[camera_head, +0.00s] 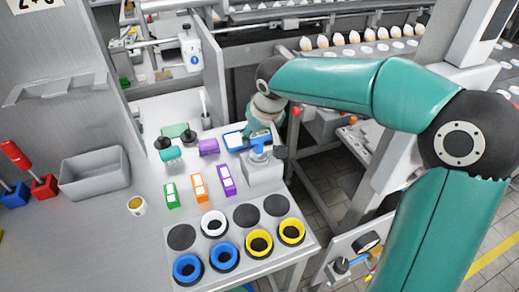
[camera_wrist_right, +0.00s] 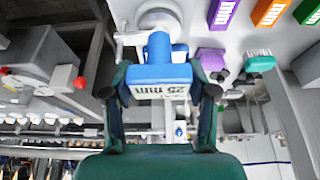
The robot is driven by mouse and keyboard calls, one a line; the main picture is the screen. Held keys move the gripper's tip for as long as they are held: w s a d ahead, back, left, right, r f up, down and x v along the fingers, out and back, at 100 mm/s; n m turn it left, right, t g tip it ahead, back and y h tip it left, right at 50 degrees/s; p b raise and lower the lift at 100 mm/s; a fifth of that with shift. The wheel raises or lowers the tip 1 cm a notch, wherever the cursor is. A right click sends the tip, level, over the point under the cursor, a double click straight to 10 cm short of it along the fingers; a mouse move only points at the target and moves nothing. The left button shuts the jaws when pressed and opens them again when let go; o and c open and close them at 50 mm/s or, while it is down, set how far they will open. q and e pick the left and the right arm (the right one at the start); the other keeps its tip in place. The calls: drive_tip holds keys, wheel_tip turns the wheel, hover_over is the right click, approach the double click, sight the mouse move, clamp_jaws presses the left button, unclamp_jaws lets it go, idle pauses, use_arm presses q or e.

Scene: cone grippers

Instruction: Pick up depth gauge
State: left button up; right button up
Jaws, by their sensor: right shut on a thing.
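The depth gauge is a blue piece with a white "25 mm" label (camera_wrist_right: 160,82). In the wrist view it sits between the two dark fingers of my right gripper (camera_wrist_right: 162,98), which is shut on it. In the head view the blue gauge (camera_head: 259,149) is at the top of a pale grey block (camera_head: 264,175), at the right edge of the bench. My right gripper (camera_head: 266,136) reaches it from behind. I cannot tell whether the gauge still touches the block. My left gripper is not in view.
Green (camera_head: 171,195), orange (camera_head: 199,187) and purple (camera_head: 226,180) labelled blocks lie left of the grey block. A plate with several coloured rings (camera_head: 238,238) is in front. A grey bin (camera_head: 95,178) stands left. Machinery with egg rows (camera_head: 345,40) is behind.

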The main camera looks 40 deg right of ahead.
clamp_jaws()
drive_tip(key=shift+r, duration=0.1)
wheel_tip(320, 180, up, 20)
drive_tip(key=p, duration=0.2)
drive_tip(key=shift+p, duration=0.4)
idle(0.5)
